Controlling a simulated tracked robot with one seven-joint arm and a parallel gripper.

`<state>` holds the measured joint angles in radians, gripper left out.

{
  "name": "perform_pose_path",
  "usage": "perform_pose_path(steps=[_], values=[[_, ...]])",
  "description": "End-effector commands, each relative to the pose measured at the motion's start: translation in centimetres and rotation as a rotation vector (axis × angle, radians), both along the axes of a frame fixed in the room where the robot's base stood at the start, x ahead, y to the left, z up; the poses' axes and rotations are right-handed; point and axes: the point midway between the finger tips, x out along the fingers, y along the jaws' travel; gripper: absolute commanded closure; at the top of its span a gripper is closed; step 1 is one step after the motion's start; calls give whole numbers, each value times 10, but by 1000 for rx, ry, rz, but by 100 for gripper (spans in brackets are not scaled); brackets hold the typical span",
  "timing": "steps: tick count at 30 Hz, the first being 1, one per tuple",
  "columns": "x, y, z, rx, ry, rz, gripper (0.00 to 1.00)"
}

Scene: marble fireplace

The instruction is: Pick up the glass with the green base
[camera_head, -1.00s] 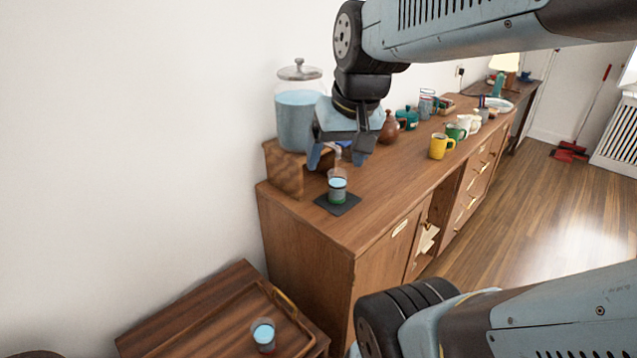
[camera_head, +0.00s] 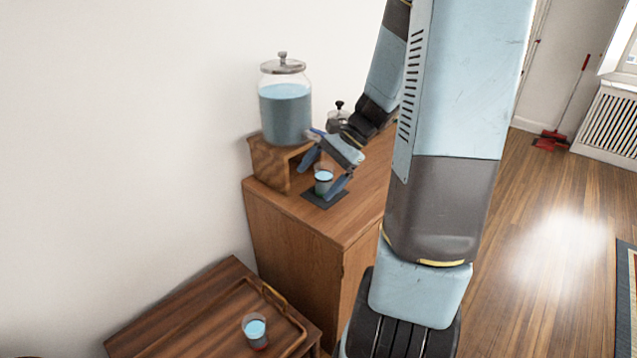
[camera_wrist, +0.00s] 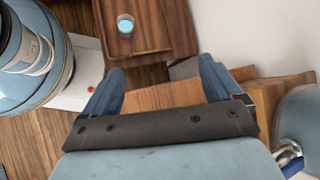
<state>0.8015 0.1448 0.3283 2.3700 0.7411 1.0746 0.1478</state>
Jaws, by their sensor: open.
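The glass with the green base (camera_head: 323,181) stands upright on a dark square coaster (camera_head: 311,196) on the cabinet top, holding pale blue liquid. My gripper (camera_head: 314,184) is open, with one blue finger on each side of the glass in the head view. Whether the glass is fully between the fingers I cannot tell. In the wrist view my gripper (camera_wrist: 160,70) shows spread fingers with no glass visible between them. A second glass (camera_head: 255,332), with a reddish base, stands on the tray of the low side table; it also shows in the wrist view (camera_wrist: 125,25).
A large lidded glass jar (camera_head: 285,115) of blue liquid stands on a wooden stand (camera_head: 268,165) just behind the coaster, close to my gripper. The wooden tray (camera_head: 225,305) is lower left. My arm hides much of the cabinet (camera_head: 300,255) top on the right.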

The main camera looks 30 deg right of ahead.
Motion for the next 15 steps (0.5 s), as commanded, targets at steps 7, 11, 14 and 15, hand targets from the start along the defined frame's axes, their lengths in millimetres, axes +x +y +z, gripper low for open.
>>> perform_pose_path(steps=[7, 11, 14, 15], values=[[24, -35, -31, 262, 87, -245, 8], [35, -57, -45, 403, 118, -374, 8], [42, -75, -54, 516, 136, -471, 8], [45, -83, -57, 559, 141, -510, 8]])
